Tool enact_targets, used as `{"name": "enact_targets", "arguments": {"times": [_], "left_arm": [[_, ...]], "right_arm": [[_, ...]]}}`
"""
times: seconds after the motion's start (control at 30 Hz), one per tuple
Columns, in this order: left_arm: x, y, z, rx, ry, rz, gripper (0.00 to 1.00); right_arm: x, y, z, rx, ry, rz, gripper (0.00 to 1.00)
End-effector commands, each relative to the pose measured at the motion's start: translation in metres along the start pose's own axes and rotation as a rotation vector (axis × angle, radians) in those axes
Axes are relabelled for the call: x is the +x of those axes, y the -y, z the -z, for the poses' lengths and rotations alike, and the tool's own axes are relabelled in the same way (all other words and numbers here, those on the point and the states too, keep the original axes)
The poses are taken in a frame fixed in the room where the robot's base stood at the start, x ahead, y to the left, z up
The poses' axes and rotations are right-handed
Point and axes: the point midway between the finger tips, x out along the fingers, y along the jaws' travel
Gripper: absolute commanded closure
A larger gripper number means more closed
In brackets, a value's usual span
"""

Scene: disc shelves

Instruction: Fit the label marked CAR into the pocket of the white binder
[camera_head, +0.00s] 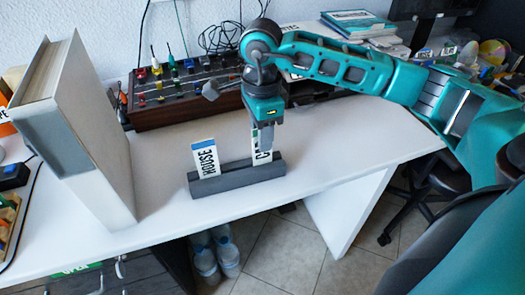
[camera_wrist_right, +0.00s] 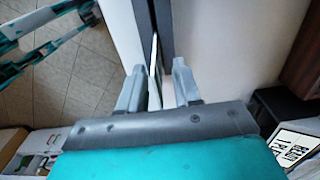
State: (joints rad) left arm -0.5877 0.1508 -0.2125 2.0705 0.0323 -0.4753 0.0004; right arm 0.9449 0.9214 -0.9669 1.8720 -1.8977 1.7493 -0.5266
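The white binder (camera_head: 105,140) stands upright at the left of the table. A grey panel on its narrow front side looks like the pocket (camera_head: 55,135). A dark grey holder (camera_head: 235,180) carries an upright white label reading HOUSE (camera_head: 206,158) with a blue top. A second white label (camera_head: 259,157) stands in its right part; only a C-like letter shows, the rest hidden by my gripper. My right gripper (camera_head: 267,138) points down over this label. In the right wrist view its fingers (camera_wrist_right: 158,72) are apart, with the label (camera_wrist_right: 154,60) edge-on between them. My left gripper is not in view.
A brown box with several knobs and coloured plugs (camera_head: 180,95) stands behind the holder. Books (camera_head: 355,24) lie at the back right. The white table (camera_head: 325,135) is clear right of the holder and between holder and binder. The table's front edge is close to the holder.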

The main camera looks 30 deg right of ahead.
Motion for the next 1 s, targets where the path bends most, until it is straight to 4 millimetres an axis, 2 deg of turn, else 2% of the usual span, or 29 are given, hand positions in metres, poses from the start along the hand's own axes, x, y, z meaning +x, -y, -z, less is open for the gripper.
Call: {"name": "enact_targets", "arguments": {"times": [0.03, 0.2, 0.47, 0.8, 1.0], "left_arm": [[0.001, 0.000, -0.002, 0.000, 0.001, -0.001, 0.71], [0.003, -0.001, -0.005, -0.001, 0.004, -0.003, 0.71], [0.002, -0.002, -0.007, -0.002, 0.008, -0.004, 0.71], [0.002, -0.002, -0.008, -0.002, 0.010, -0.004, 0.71], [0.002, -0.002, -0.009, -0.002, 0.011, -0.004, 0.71]], "right_arm": [[0.010, -0.003, 0.001, 0.000, -0.002, -0.005, 0.67], [0.033, -0.003, 0.001, 0.000, 0.000, -0.002, 0.67], [0.036, -0.003, 0.001, -0.001, 0.000, 0.000, 0.68], [0.035, -0.003, 0.001, 0.000, 0.000, 0.000, 1.00], [0.035, -0.003, 0.001, 0.000, 0.000, 0.000, 1.00]]}}
